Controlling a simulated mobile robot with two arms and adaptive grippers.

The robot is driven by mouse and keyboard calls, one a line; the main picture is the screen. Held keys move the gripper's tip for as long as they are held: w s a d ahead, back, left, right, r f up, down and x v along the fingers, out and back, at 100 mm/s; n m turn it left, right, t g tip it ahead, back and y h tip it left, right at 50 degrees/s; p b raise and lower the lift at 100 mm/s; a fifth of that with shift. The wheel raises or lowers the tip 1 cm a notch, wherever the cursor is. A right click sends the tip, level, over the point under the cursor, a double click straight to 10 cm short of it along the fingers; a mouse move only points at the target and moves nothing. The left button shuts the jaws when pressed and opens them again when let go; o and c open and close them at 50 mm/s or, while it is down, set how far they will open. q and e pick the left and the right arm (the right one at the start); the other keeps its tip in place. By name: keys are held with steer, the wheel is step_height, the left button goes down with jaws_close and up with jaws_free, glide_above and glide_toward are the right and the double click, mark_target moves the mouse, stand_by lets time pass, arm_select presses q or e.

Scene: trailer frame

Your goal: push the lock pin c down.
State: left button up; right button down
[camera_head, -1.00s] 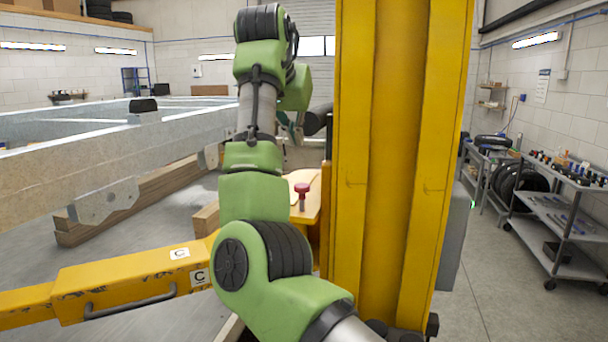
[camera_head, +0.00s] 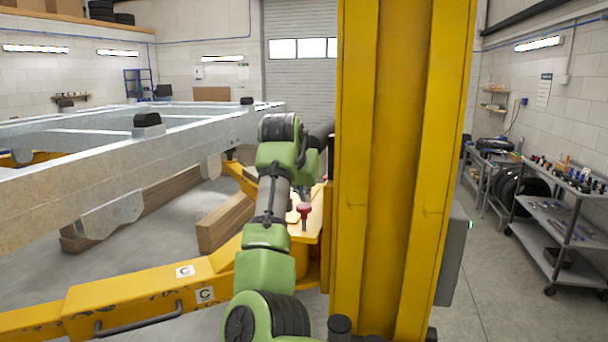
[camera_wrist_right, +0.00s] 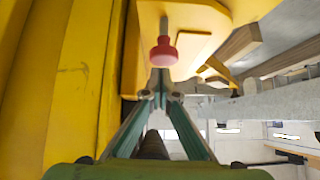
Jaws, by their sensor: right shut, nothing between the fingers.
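The lock pin c (camera_head: 304,209) has a red knob on a grey shank. It stands upright on the yellow plate where the arm marked C (camera_head: 150,296) meets the yellow post. A length of shank shows between knob and plate. In the right wrist view the red knob (camera_wrist_right: 163,52) lies just beyond the fingertips of my right gripper (camera_wrist_right: 160,88), with a small apparent gap. The gripper's teal fingers meet at the tips and hold nothing. In the head view my green right arm hides most of this gripper. My left gripper is out of view.
The tall yellow post (camera_head: 400,160) stands close on the right of the pin. The grey trailer frame (camera_head: 130,185) is at the left, with wooden beams (camera_head: 226,222) near it. A tool cart (camera_head: 560,220) stands far right. Open floor lies between post and cart.

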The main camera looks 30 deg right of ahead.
mark_target(304, 210)
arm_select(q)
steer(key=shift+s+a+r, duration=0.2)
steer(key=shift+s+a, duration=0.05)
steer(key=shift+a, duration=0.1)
arm_select(e)
steer(key=shift+a+f, duration=0.1)
steer(key=shift+f, duration=0.3)
step_height(304, 210, down, 4)
steer(key=shift+s+r+b, duration=0.1)
steer(key=shift+b, duration=0.65)
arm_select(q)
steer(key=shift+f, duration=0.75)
arm_select(e)
steer(key=shift+r, duration=0.1)
